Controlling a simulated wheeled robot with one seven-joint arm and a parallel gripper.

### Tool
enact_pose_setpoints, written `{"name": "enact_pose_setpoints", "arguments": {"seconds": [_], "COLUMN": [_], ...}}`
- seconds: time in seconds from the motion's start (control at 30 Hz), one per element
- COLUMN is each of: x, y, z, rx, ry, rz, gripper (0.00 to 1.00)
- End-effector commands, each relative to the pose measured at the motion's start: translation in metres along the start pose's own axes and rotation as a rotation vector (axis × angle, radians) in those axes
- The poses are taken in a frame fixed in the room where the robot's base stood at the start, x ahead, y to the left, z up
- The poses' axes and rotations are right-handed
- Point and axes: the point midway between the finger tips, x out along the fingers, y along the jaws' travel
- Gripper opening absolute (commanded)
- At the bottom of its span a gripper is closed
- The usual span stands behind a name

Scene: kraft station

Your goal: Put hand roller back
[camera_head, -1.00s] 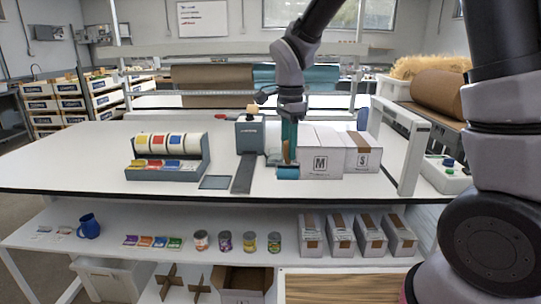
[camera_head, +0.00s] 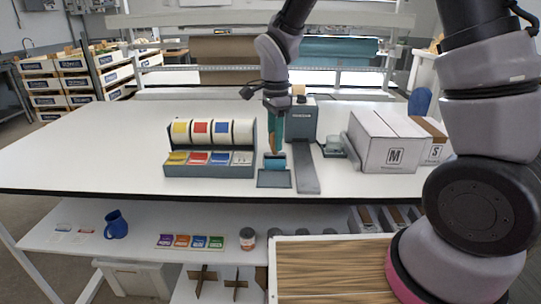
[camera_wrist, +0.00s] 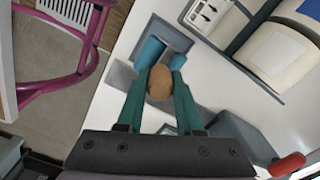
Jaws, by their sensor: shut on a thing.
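The hand roller has a blue roller (camera_head: 275,163) and a brown wooden handle (camera_wrist: 160,82). My gripper (camera_head: 275,146) has teal fingers, shut on the handle from both sides. In the wrist view, the blue roller (camera_wrist: 150,52) shows beyond the fingertips, partly hidden by the handle and fingers. The roller is over a small dark grey pad (camera_head: 274,180) on the white table. The pad also shows in the wrist view (camera_wrist: 168,33). I cannot tell whether the roller touches the pad.
A label dispenser (camera_head: 210,171) stands close left of the pad. A grey device (camera_head: 302,122) with a dark strip (camera_head: 306,178) stands close right. A white box marked M (camera_head: 386,142) is farther right. The table's left part (camera_head: 90,150) is clear.

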Motion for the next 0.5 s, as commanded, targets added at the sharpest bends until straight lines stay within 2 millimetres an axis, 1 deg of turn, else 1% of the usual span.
{"name": "enact_pose_setpoints", "arguments": {"seconds": [0.13, 0.3, 0.4, 0.5], "x": [0.014, 0.038, 0.044, 0.044], "y": [0.0, 0.0, 0.0, -0.001], "z": [0.0, 0.0, 0.0, 0.0], "rx": [0.0, 0.001, 0.0, 0.0], "ry": [0.0, 0.0, 0.0, -0.001], "rz": [0.0, 0.001, -0.001, -0.003], "gripper": [0.0, 0.0, 0.0, 0.0]}}
